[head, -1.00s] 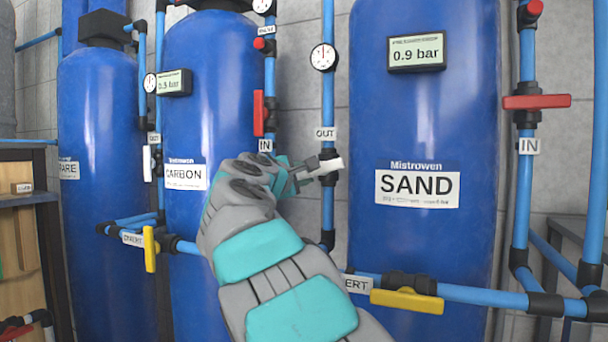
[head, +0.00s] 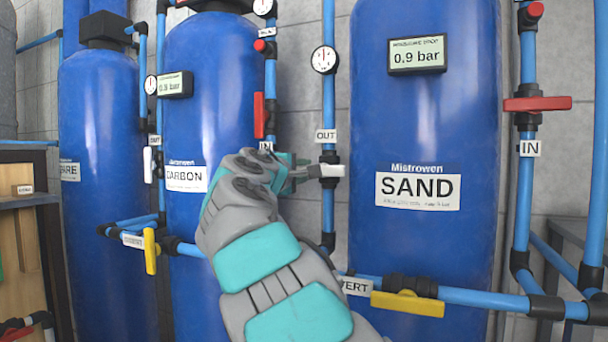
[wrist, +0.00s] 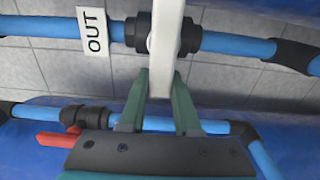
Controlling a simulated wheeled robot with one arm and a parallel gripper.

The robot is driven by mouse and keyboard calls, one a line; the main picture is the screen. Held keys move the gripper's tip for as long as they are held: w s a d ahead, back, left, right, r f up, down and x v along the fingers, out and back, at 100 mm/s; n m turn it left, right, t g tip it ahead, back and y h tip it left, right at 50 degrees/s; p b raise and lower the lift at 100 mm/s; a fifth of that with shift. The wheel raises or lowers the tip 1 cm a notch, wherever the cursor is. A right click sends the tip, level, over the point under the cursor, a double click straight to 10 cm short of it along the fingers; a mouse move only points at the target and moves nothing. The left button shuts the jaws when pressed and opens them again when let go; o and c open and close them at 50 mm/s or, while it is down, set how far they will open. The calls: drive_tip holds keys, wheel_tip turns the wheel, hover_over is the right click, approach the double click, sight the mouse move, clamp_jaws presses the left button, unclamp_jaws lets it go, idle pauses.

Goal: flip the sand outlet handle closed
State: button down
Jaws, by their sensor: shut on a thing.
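The sand outlet handle (head: 327,171) is a white lever on the blue vertical pipe left of the SAND tank (head: 425,120), just below the OUT label (head: 326,135). It lies roughly horizontal, across the pipe. My gripper (head: 302,172) reaches its left end from the left. In the wrist view, the white handle (wrist: 165,45) extends from the black valve body (wrist: 190,36) to between my two green fingertips (wrist: 161,95). The fingers are shut on the handle's end.
A red IN handle (head: 537,104) lies horizontal at the right. A gauge (head: 324,60) is above the outlet.

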idle(0.3)
drive_tip(key=c, duration=0.6)
unclamp_jaws()
drive_tip(key=shift+s, duration=0.1)
drive_tip(key=v, duration=0.7)
drive_tip(key=shift+s+a, duration=0.15)
drive_tip(key=shift+s, duration=0.1)
drive_tip(key=shift+s, duration=0.1)
